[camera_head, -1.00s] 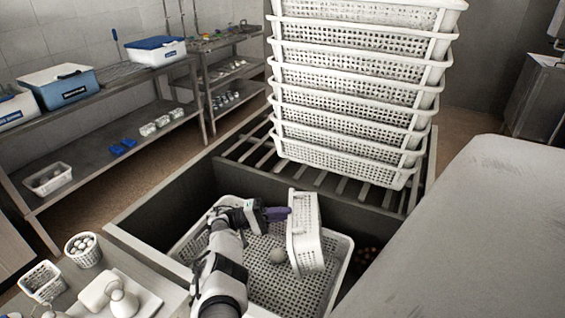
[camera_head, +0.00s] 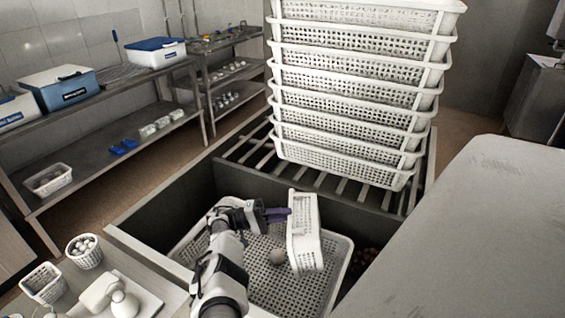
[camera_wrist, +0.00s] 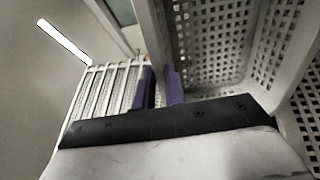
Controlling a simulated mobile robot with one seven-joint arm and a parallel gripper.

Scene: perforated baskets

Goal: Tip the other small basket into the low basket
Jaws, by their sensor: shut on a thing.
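My gripper (camera_head: 277,214), with purple fingers, is shut on the rim of a small white perforated basket (camera_head: 305,238). It holds this basket turned on its side above the low basket (camera_head: 341,262). The held basket also shows in the wrist view (camera_wrist: 210,40), on the right beside the fingers (camera_wrist: 160,87). The low basket is white, wide and perforated, and sits in the dark sunken bay. My arm hides part of the low basket's left side.
A tall stack of white baskets (camera_head: 350,115) stands on a slatted rack behind the bay. A small basket (camera_head: 43,284) and a round basket of pale balls (camera_head: 84,251) stand at front left. A grey surface (camera_head: 470,230) borders the right.

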